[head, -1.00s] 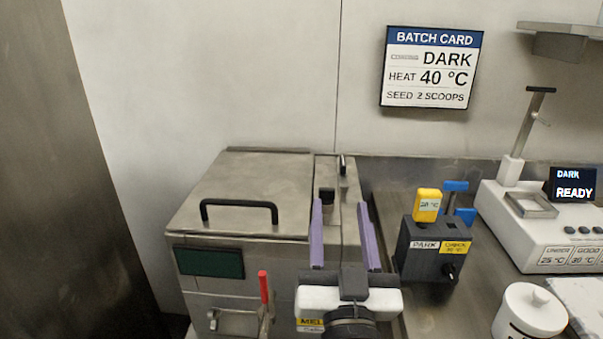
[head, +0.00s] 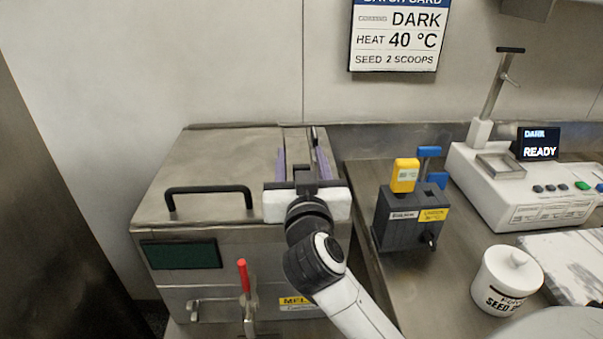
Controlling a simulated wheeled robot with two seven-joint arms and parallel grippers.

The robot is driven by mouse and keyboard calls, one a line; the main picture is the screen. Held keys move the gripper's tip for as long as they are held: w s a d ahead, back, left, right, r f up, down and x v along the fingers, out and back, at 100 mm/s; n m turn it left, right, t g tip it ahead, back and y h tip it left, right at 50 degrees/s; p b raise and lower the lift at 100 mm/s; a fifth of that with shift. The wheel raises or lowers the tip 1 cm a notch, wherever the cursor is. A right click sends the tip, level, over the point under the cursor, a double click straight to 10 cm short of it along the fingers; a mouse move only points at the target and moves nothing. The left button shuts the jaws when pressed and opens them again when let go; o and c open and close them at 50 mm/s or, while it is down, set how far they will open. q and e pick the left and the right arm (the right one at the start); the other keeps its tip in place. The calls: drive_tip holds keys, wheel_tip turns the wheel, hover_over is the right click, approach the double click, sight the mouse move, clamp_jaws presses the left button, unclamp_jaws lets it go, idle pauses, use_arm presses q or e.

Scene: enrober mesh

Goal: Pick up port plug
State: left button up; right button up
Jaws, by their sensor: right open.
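My right gripper (head: 299,154) is open over the right-hand top strip of the steel melter (head: 215,150). Its two purple fingers point away from me, with a gap between them. A small dark piece (head: 302,173), which looks like the top of the port plug, shows between the fingers, just beyond the palm. The palm and wrist hide most of it, and I cannot tell whether a finger touches it. My left gripper is not in view.
The melter has a black lid handle (head: 208,190) and a red lever (head: 243,275) in front. To the right stand a dark block (head: 402,225) with yellow and blue pieces, a white machine (head: 500,205) and a lidded white jar (head: 507,278). The counter between them is partly clear.

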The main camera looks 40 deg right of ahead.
drive_tip(key=shift+x, duration=0.85)
drive_tip(key=c, duration=1.1)
